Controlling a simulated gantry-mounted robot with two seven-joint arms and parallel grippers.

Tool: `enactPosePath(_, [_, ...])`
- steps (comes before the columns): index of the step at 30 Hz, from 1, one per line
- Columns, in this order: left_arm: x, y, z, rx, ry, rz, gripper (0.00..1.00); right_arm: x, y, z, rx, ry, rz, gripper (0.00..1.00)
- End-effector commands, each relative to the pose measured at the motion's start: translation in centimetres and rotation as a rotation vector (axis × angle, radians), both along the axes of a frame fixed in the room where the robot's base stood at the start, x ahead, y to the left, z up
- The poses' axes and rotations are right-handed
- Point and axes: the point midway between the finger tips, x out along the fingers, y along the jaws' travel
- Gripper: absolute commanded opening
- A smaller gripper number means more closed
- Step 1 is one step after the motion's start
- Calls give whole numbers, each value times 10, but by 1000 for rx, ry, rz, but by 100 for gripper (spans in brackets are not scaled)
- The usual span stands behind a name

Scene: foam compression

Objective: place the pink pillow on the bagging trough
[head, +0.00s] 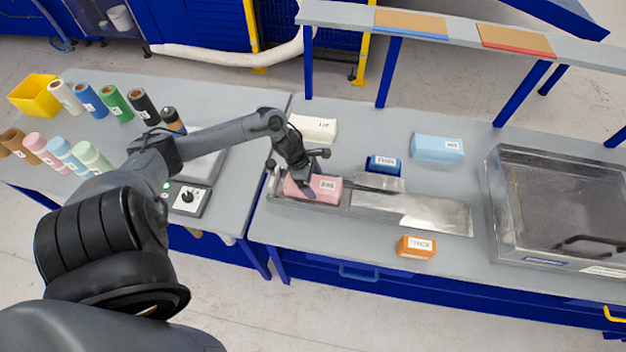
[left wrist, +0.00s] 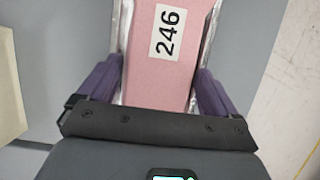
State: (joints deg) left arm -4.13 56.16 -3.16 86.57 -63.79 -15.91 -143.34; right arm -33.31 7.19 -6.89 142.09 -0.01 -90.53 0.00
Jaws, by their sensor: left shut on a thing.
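The pink pillow (head: 326,188) is a block with a white label reading 246. It lies at the left end of the metal bagging trough (head: 436,213), between its low side walls. My left gripper (head: 306,187) is down over the pillow and shut on it. In the left wrist view the two purple fingers (left wrist: 155,88) stand on either side of the pillow (left wrist: 160,75), and strips of the trough's metal show beside it. My right gripper is not in view.
A cream block (head: 313,128), a dark blue block (head: 383,165) and a light blue block (head: 437,148) lie behind the trough. An orange block (head: 416,247) lies in front. A clear-lidded machine (head: 570,205) stands right. Several coloured rolls and a yellow bin (head: 36,95) stand left.

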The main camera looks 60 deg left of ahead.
Motion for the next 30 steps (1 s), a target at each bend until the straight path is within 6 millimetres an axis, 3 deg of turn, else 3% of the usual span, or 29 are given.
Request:
enactPosePath(11, [0, 0, -4, 0, 0, -1, 59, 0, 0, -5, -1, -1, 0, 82])
enactPosePath(12, [0, 0, -4, 0, -1, -1, 94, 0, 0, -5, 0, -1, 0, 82])
enactPosePath(14, [0, 0, -2, 0, -1, -1, 100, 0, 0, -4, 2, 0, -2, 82])
enactPosePath(26, [-1, 2, 4, 3, -1, -1, 100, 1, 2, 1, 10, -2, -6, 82])
enactPosePath(30, [-7, 7, 22, 5, 0, -4, 100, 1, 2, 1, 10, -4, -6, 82])
